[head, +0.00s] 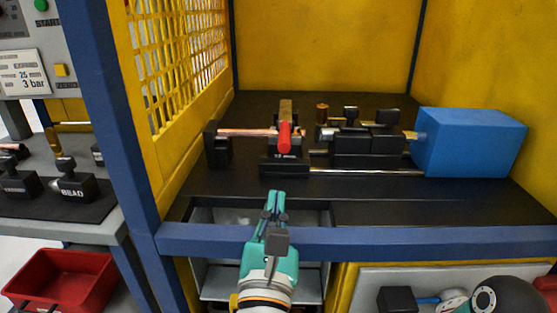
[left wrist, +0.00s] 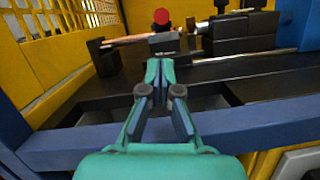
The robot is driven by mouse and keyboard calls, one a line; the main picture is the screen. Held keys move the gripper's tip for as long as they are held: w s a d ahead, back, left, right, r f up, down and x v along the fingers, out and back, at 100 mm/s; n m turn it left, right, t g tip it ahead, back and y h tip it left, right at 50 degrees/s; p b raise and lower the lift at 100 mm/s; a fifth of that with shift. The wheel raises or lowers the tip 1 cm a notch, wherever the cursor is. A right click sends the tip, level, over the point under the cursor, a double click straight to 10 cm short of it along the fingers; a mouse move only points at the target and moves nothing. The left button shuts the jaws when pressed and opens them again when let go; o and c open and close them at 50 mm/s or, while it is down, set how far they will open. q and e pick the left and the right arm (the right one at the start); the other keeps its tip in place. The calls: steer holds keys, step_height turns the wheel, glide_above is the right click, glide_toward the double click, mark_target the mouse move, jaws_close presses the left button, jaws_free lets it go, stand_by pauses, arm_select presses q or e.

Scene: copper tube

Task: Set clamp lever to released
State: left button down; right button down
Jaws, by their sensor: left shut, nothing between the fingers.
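The clamp lever has a red handle (head: 284,138) that points toward me, at the clamp on the black machine bed. Its round red end also shows in the left wrist view (left wrist: 161,16). A copper tube (head: 250,132) runs from a black block on the left to the clamp. My left gripper (head: 277,193) is shut and empty, in front of the clamp and apart from the lever. In the left wrist view its fingertips (left wrist: 159,64) point toward the clamp, below the red end. My right gripper is not clearly in view.
A blue beam (head: 400,241) crosses the front of the enclosure under my left gripper. A blue box (head: 470,142) stands at the right end of the bed. A yellow mesh wall (head: 183,60) closes the left side. A red bin (head: 62,280) sits lower left.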

arm_select(q)
steer(key=shift+w, duration=0.1)
steer(key=p, duration=0.2)
glide_toward(285, 126)
steer(key=w, duration=0.1)
steer(key=w+f, duration=0.1)
steer(key=w, duration=0.1)
steer(key=shift+w+a+f, duration=0.1)
steer(key=shift+f, duration=0.3)
